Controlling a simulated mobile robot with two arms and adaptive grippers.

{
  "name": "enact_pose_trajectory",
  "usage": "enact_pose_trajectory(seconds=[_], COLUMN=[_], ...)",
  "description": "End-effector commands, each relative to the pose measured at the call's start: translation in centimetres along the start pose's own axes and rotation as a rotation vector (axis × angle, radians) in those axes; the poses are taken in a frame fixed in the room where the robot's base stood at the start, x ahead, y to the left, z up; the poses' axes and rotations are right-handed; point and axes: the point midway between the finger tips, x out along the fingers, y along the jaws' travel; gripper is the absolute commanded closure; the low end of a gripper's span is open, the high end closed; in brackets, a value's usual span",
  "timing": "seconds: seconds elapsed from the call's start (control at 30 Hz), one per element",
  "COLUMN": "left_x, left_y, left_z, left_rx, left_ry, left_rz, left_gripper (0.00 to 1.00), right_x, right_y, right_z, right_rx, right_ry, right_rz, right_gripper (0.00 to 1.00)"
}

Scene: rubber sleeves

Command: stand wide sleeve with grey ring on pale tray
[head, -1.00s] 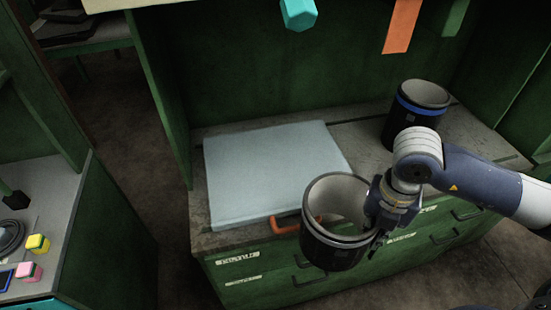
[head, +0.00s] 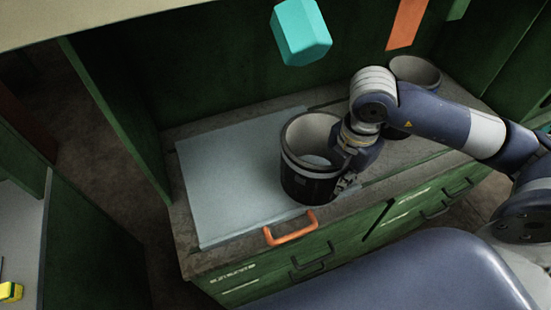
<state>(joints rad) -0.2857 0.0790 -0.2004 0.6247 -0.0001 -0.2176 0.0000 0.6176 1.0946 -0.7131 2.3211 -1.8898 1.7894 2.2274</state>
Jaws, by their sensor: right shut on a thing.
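The wide black sleeve with the grey ring (head: 304,181) is upright at the right part of the pale tray (head: 215,190) in the head view. Its open top shows a light inside. My right gripper (head: 348,172) is shut on the sleeve's right side. I cannot tell whether the sleeve's bottom touches the tray or is just above it. The tray lies on the cabinet top, with an orange handle (head: 290,230) at its front edge. My left gripper is not in view.
A second black sleeve (head: 416,72) stands at the back right of the cabinet top (head: 185,240), partly hidden behind my right arm. A turquoise block-like thing (head: 301,32) hangs above. The left part of the tray is bare.

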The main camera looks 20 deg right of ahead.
Motion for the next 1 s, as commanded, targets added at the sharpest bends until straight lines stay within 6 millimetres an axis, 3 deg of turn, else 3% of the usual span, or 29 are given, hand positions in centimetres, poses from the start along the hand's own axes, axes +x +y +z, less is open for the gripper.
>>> enact_pose_trajectory(seconds=[0.1, 0.27, 0.6, 0.87, 1.0], left_x=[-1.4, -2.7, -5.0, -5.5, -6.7], left_y=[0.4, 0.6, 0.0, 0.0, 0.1], left_z=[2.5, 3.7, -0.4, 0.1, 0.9], left_rx=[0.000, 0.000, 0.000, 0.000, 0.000], left_ry=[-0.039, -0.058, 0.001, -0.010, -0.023], left_rz=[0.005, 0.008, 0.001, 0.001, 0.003], left_gripper=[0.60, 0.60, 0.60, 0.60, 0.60], right_x=[-0.3, -0.1, 0.7, 1.4, 3.0], right_y=[2.2, 4.9, 11.1, 12.6, 12.4], right_z=[-1.0, -2.2, -4.9, -5.5, -5.5], right_rx=[-0.002, -0.002, -0.001, -0.001, 0.000], right_ry=[0.005, 0.004, 0.001, 0.000, -0.001], right_rz=[0.006, 0.005, 0.005, 0.003, -0.002], right_gripper=[1.00, 1.00, 1.00, 1.00, 1.00])
